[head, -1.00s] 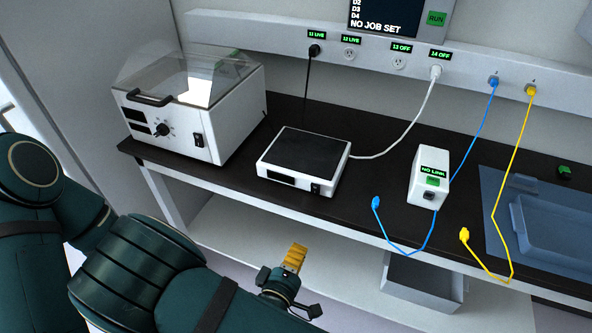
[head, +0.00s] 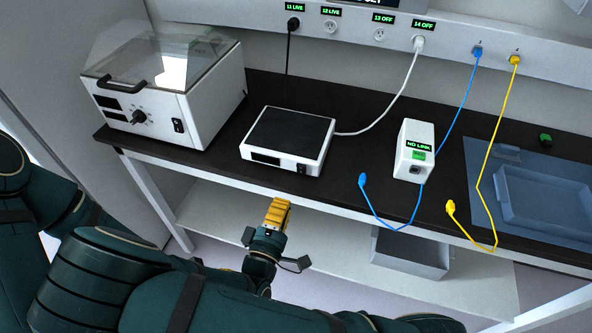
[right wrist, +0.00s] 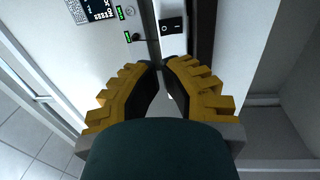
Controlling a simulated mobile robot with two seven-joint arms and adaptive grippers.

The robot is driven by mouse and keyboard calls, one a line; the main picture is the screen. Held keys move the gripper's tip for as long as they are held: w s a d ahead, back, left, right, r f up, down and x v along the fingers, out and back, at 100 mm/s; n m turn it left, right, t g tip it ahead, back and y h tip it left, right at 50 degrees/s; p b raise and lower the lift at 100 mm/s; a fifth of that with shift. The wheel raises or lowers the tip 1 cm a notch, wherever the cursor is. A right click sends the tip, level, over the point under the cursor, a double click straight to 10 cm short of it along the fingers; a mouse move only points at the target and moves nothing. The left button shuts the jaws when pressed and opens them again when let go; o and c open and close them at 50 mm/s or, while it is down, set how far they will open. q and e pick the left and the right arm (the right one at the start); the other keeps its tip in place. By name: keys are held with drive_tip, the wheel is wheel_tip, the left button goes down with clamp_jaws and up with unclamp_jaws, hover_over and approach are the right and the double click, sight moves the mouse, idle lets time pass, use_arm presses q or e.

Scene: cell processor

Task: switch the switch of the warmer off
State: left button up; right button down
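The warmer (head: 287,141) is a low white box with a black top plate on the dark counter. Its small black rocker switch (head: 302,168) is at the right end of its front face. The switch (right wrist: 172,25) also shows in the right wrist view, just beyond the fingertips; I cannot tell which side is pressed. My right gripper (head: 278,207) has yellow-padded fingers and is below and in front of the counter's front edge, apart from the switch. In the right wrist view my right gripper's fingertips (right wrist: 162,64) come together with nothing between them.
A lidded white machine (head: 170,95) with a knob and switch stands left of the warmer. A NO LINK box (head: 414,150), blue cable (head: 376,212), yellow cable (head: 478,190) and blue tray (head: 540,200) are to the right. A white cord (head: 375,126) runs from the warmer to outlet 14, labelled OFF.

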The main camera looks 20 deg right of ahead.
sight(300, 162)
drive_tip(key=x, duration=1)
drive_tip(key=shift+w+d+r, duration=0.1)
drive_tip(key=shift+w+d, duration=0.05)
drive_tip(key=shift+w, duration=0.1)
